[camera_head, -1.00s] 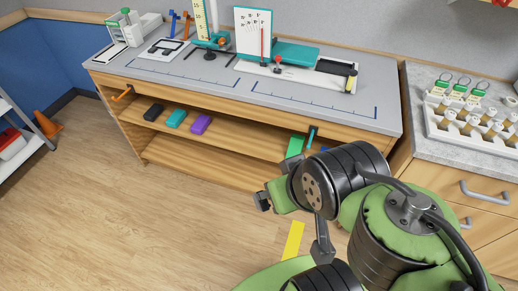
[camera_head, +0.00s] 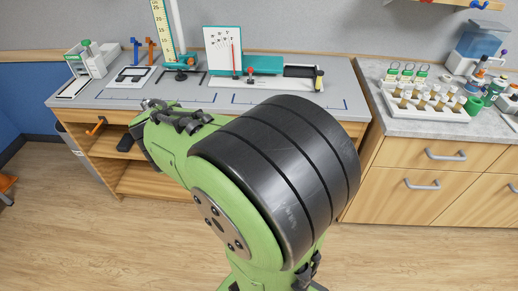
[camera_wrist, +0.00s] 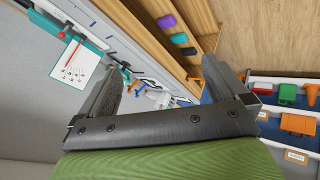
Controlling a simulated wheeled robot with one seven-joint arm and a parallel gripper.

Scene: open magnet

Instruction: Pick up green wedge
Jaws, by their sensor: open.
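No green wedge can be made out now. The right part of the shelf under the workbench (camera_head: 215,97), where a green block showed earlier, is hidden behind my arm in the head view. In the wrist view my gripper (camera_wrist: 163,65) is open, with nothing between its fingers. It points along the workbench and its shelf from some distance. A purple block (camera_wrist: 166,21), a teal block (camera_wrist: 179,39) and a black block (camera_wrist: 188,51) lie on the shelf beyond the fingers.
A counter with a vial rack (camera_head: 425,103) is right of the workbench. A white card (camera_head: 223,50) stands on the bench. The floor is clear.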

